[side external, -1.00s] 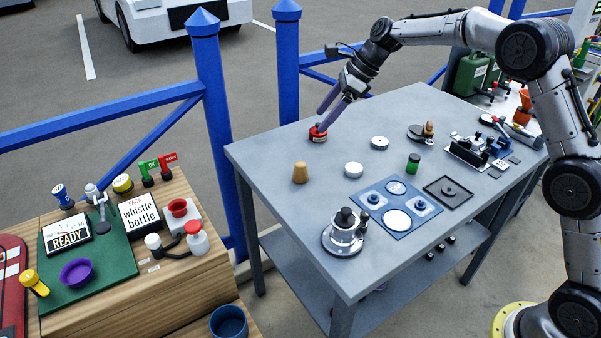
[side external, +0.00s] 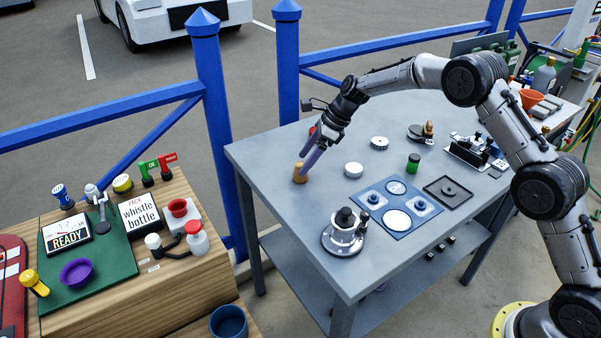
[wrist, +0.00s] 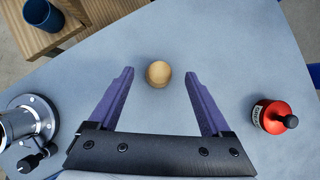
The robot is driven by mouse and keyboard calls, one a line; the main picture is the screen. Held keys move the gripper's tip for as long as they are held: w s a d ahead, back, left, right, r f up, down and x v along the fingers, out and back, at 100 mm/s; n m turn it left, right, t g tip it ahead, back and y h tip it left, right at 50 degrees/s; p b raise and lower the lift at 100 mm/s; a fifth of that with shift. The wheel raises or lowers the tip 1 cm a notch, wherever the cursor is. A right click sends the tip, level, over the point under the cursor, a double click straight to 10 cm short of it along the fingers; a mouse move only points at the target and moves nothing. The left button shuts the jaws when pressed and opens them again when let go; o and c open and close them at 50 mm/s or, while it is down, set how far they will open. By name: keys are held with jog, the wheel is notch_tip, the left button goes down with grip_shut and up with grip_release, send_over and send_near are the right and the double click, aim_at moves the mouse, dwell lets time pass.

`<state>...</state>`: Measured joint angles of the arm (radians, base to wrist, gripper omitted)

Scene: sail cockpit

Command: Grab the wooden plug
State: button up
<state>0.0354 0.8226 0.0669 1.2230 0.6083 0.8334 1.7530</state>
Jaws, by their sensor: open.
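The wooden plug (side external: 299,174) is a small tan tapered cylinder standing upright near the left edge of the grey table. In the wrist view, the plug (wrist: 159,73) shows from above, centred just ahead of the space between the fingertips. My gripper (side external: 310,157) has purple fingers and points down at the plug from its upper right. In the wrist view, my gripper (wrist: 160,72) is open and empty, one finger to each side of the plug. I cannot tell whether a finger touches it.
A red object with a black knob (wrist: 275,117) stands to the right in the wrist view. A white round piece (side external: 354,169) sits right of the plug. A metal device (side external: 344,231) stands at the table's front. The grey table (side external: 262,152) is bare around the plug.

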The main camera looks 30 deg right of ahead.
aim_at(303, 163)
jog(key=shift+x, duration=1.75)
jog(key=shift+s+d+f, duration=0.1)
grip_shut()
